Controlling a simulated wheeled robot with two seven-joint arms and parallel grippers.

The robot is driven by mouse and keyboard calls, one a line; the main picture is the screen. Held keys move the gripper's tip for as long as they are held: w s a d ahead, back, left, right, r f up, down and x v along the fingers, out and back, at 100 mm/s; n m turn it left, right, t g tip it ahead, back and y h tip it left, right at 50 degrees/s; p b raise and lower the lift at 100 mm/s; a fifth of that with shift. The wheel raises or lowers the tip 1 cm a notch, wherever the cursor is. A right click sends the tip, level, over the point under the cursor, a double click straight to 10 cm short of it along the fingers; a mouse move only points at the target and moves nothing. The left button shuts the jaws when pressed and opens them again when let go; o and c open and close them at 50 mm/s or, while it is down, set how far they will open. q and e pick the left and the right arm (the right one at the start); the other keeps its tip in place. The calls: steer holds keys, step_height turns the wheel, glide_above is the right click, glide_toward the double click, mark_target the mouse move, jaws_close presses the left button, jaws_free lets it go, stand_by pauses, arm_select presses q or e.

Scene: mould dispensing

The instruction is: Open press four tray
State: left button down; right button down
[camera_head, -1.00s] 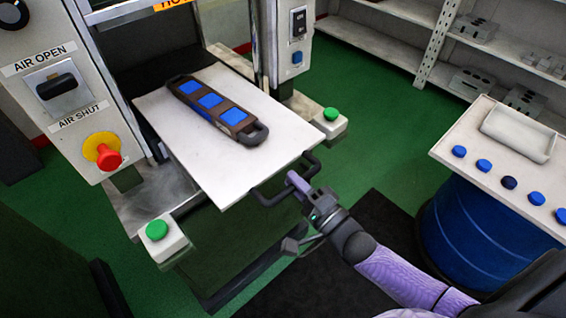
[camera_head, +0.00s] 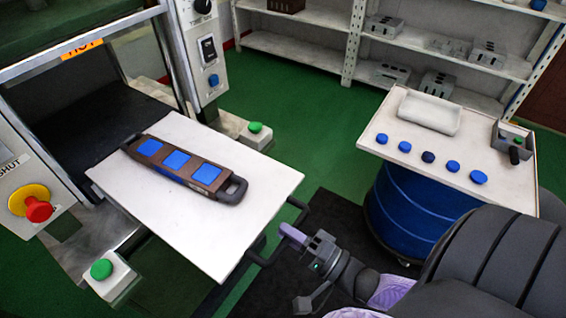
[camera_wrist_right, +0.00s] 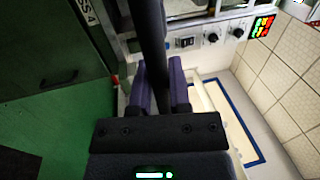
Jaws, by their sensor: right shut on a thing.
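The press tray (camera_head: 255,200) is a flat pale plate that sticks well out from the press. A black bar handle (camera_head: 258,262) runs along its front edge. My right gripper (camera_head: 292,236) is shut on this handle, its purple fingers at the bar. In the right wrist view a dark bar (camera_wrist_right: 152,45) passes between the purple fingers. A brown mould (camera_head: 186,166) with three blue squares and a looped grip lies on the tray. My left gripper is not in view.
The press has a red button (camera_head: 38,210) and green buttons (camera_head: 101,269) on both sides of the tray. A side table (camera_head: 480,185) on a blue drum (camera_head: 415,215) stands at right, with several blue pieces and a white dish (camera_head: 428,113). Shelves (camera_head: 300,50) stand behind.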

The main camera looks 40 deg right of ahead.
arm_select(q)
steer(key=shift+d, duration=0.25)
arm_select(e)
steer(key=shift+w+r, duration=0.1)
steer(key=shift+r, duration=0.2)
steer(key=c, duration=0.6)
jaws_free()
steer(key=shift+f, duration=0.1)
steer(key=shift+s+d+f, duration=0.1)
steer(key=shift+s+f, duration=0.05)
steer(key=shift+s, duration=0.2)
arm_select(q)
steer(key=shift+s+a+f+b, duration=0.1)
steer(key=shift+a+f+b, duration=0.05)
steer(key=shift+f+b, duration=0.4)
arm_select(e)
steer(key=v, duration=0.9)
steer(key=shift+s, duration=0.25)
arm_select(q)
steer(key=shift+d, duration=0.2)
arm_select(e)
steer(key=shift+d, duration=0.1)
